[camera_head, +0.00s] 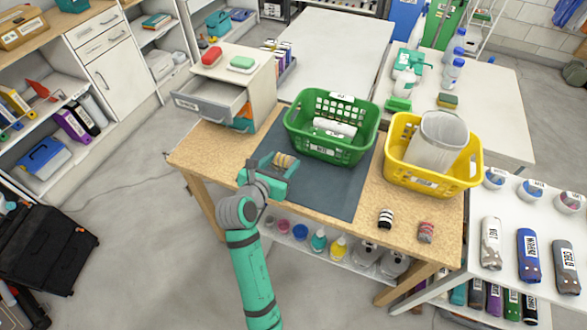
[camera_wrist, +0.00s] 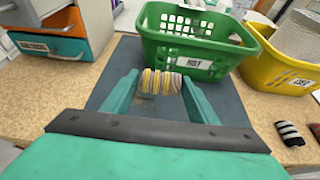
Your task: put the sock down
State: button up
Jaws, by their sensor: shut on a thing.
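The sock is a small rolled bundle with yellow, white and grey stripes. In the wrist view the sock (camera_wrist: 160,82) sits between the two teal fingers of my gripper (camera_wrist: 158,86), which is shut on it. In the head view the sock (camera_head: 285,160) shows at the tips of my gripper (camera_head: 280,165), over the left part of the dark mat (camera_head: 335,197). The green basket (camera_head: 302,140) stands just beyond it on the mat. I cannot tell whether the sock touches the mat.
A yellow basket (camera_head: 432,180) with a white bin (camera_head: 437,140) stands to the right. A black-and-white rolled sock (camera_head: 386,218) and a reddish one (camera_head: 426,232) lie at the table's front right. A small cabinet with an open drawer (camera_head: 210,101) stands left. The mat's front is clear.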

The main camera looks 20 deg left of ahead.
jog(key=w+f, duration=0.1)
jog(key=f, duration=0.1)
jog(key=w+d+f, duration=0.1)
jog(key=w+f, duration=0.3)
jog(key=shift+d, duration=0.35)
jog(key=shift+w+f, duration=0.1)
jog(key=shift+f, duration=1.5)
jog(key=shift+f, duration=0.1)
jog(key=o, duration=1)
